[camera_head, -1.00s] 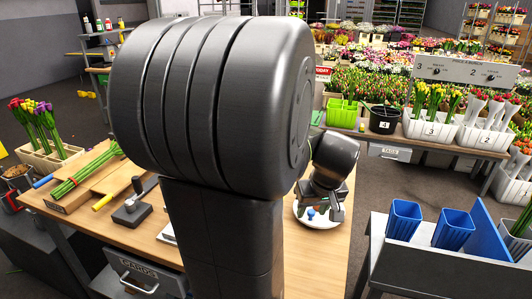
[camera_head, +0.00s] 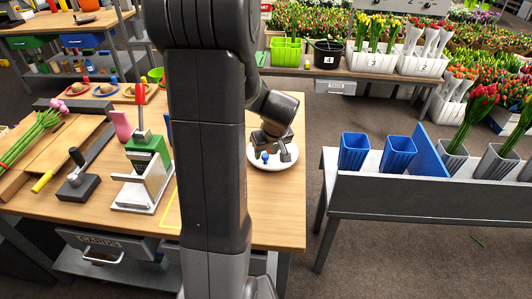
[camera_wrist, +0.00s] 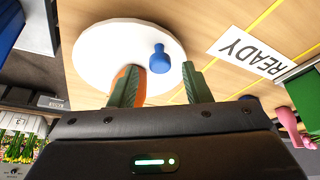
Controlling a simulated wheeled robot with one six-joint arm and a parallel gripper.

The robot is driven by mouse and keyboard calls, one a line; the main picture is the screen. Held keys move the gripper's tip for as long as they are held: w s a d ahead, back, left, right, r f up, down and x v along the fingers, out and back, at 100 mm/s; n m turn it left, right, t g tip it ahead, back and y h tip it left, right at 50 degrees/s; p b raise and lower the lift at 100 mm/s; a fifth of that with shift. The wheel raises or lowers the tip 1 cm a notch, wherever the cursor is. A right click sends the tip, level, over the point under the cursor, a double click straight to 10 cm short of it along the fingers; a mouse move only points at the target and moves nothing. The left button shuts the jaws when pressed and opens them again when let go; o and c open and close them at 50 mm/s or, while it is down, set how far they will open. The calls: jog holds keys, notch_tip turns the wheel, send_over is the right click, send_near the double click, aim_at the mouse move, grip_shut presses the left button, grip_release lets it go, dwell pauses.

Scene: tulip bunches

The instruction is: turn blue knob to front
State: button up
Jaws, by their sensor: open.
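A small blue knob (camera_head: 265,156) stands on a round white disc (camera_head: 254,164) at the right part of the wooden table. In the wrist view the blue knob (camera_wrist: 160,62) shows just beyond and between my fingertips, near the edge of the white disc (camera_wrist: 95,60). My gripper (camera_wrist: 162,69) is open, with one finger on each side of the knob's line. I cannot tell whether either finger touches it. In the head view my gripper (camera_head: 277,147) is low over the disc and my arm hides part of the table.
A green and white press with a red handle (camera_head: 148,168) stands left of my arm. A READY label (camera_wrist: 252,53) and yellow lines lie beside the disc. A grey bench (camera_head: 430,190) with blue bins (camera_head: 398,153) stands to the right, across a floor gap.

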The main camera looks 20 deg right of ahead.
jog(key=shift+x, duration=0.85)
grip_shut()
jog(key=b, duration=0.1)
jog(key=d+n+b, duration=0.1)
jog(key=b, duration=0.1)
jog(key=shift+s+f, duration=0.2)
jog(key=shift+f, duration=0.05)
jog(key=shift+s+d+n+y+b, duration=0.25)
jog(key=shift+n+y+b, duration=0.15)
jog(key=shift+n+b, duration=0.3)
jog(key=shift+d+r+n, duration=0.1)
jog(key=shift+r+n, duration=0.15)
jog(key=shift+n, duration=0.05)
